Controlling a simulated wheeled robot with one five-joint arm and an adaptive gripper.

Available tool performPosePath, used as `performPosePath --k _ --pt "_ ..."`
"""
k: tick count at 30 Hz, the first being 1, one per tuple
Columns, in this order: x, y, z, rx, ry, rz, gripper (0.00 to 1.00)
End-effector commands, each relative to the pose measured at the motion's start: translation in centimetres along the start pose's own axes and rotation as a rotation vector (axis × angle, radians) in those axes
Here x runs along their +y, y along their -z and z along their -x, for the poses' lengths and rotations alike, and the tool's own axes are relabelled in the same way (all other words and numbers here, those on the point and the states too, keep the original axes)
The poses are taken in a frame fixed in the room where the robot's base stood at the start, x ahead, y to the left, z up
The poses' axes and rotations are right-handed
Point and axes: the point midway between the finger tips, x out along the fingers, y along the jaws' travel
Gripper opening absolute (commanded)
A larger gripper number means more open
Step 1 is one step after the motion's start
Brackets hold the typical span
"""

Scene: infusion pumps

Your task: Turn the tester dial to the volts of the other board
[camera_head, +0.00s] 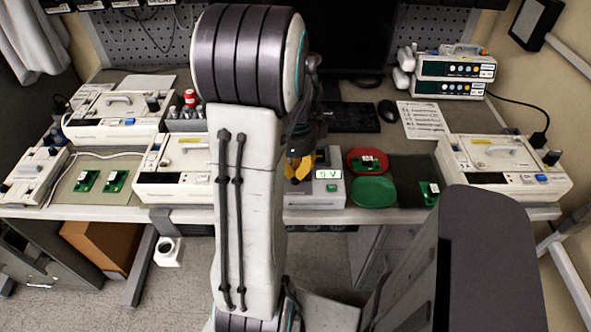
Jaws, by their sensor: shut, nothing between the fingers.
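The tester (328,201) is a pale box at the bench's front edge with a lit display (329,174); it shows one digit and "V", perhaps 5 or 9. A small green square (331,188) is below the display. My gripper (299,178) is shut, its yellow fingers at the tester's left part. The dial is not visible; my gripper and arm cover that area. I cannot tell whether the fingers touch it. One green board (369,161) lies in the red tray (351,166). Another board (428,192) lies right of the green tray (374,192). Two boards (87,180) (115,181) lie on the left mat (75,197).
White pumps stand at left (112,118), beside my arm (172,180) and at right (505,178). Stacked pumps (455,78), a keyboard (352,117), a mouse (389,110) and a printed sheet (422,119) are behind. The trays are close to the tester's right.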

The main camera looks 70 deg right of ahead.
Motion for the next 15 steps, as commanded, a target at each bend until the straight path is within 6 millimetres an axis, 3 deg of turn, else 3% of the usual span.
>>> performPosePath --k 15 --pt "-0.03 0.0 0.01 0.0 0.001 -0.56 0.0"
